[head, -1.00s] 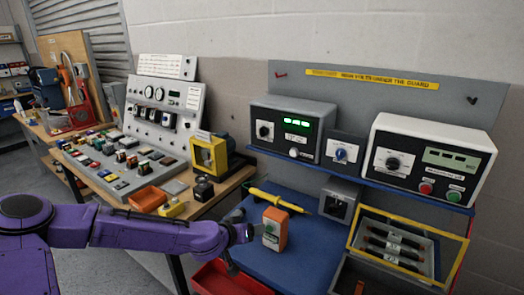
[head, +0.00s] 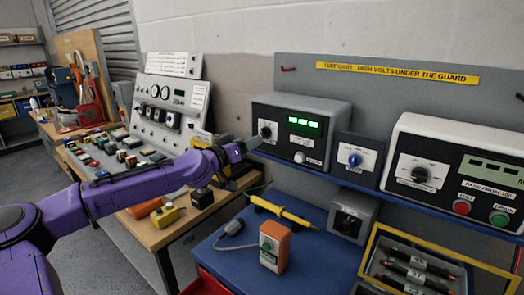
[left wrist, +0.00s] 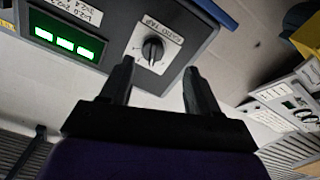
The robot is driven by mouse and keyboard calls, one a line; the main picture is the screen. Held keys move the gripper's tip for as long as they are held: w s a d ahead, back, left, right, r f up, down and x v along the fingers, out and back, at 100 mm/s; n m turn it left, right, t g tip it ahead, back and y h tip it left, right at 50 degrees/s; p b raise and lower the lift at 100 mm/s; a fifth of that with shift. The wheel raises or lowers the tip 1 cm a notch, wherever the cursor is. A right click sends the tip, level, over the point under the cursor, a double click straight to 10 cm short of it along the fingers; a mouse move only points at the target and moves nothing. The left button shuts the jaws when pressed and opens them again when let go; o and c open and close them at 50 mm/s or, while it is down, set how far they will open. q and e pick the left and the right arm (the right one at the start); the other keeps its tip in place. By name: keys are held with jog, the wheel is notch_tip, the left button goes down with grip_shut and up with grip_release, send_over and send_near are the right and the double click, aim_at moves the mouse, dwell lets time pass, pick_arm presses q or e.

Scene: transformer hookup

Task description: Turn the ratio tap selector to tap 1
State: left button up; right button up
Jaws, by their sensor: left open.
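The ratio tap selector (head: 266,131) is a dark knob on a white plate, at the left of a grey box with a lit green display (head: 304,123). My left gripper (head: 253,146) is just left of and below the knob in the head view. In the left wrist view the knob (left wrist: 153,49) shows beyond my open left gripper (left wrist: 160,75), between the lines of its two dark fingers. Nothing is held, and the fingers appear apart from the knob. The tap marks are too small to read. My right gripper is not in view.
A small blue-knob box (head: 357,157) and a larger white tester (head: 455,170) stand to the right on the same shelf. Below, the blue bench (head: 312,217) holds an orange-and-grey device (head: 274,247) and a yellow probe (head: 283,211).

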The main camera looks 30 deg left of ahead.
aim_at(263, 135)
pick_arm(q)
jog(key=w, duration=0.2)
jog(key=w+d+b, duration=0.1)
jog(key=w, duration=0.2)
jog(key=shift+w+d+r, duration=0.1)
jog(key=shift+d+r, duration=0.05)
jog(key=shift+w, duration=0.6)
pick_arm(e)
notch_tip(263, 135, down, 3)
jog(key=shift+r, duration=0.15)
pick_arm(q)
jog(key=c, duration=1)
